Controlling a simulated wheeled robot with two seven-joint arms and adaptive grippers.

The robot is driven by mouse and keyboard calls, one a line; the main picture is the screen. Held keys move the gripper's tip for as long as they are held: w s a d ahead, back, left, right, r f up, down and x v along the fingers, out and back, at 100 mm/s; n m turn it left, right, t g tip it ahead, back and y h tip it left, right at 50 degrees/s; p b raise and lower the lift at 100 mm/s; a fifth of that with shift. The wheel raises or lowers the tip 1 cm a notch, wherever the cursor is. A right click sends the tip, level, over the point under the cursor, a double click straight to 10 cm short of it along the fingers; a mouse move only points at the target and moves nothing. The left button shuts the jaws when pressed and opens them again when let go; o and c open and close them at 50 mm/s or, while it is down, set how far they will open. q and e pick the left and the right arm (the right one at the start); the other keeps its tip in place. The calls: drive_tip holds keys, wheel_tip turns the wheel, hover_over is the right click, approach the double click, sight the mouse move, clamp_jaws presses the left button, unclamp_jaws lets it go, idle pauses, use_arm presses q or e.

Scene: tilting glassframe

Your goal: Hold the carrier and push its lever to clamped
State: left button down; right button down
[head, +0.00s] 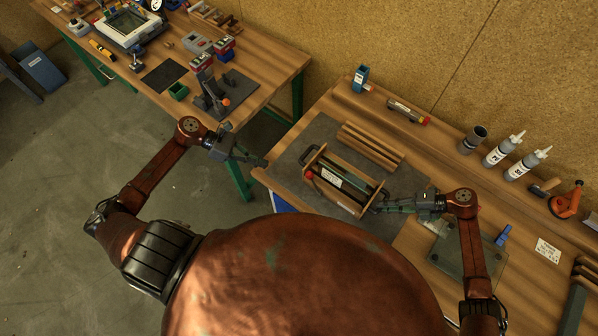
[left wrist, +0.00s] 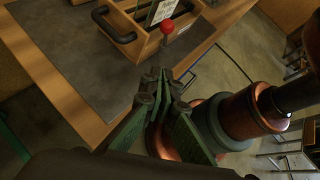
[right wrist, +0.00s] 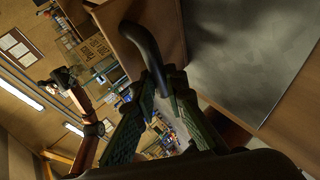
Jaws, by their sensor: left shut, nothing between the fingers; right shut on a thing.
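The carrier (head: 345,200), a wooden frame with dark panes and a white label, sits on the dark grey mat on the right-hand bench. Its lever has a red knob (head: 310,175) at the left end, also seen in the left wrist view (left wrist: 168,27). My left gripper (head: 263,162) is shut and empty, left of the carrier and apart from the lever. My right gripper (head: 380,208) is shut on the carrier's black handle (right wrist: 142,42) at the right end. A matching black handle (left wrist: 113,24) at the lever end is free.
Wooden strips (head: 370,146) lie behind the carrier. White bottles (head: 503,149) and a dark cup (head: 472,140) stand at the back right. A second bench (head: 285,75) with tools is at the upper left, with a gap of floor between benches.

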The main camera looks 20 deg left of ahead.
use_arm(q)
approach(314, 184)
drive_tip(key=w+f, duration=0.1)
drive_tip(key=shift+w+d+r, duration=0.1)
drive_tip(key=shift+w+d, duration=0.2)
drive_tip(key=shift+d, duration=0.4)
drive_tip(key=shift+s+d+r+y, duration=0.1)
drive_tip(key=shift+d+r+y, duration=0.2)
drive_tip(key=shift+y, duration=0.2)
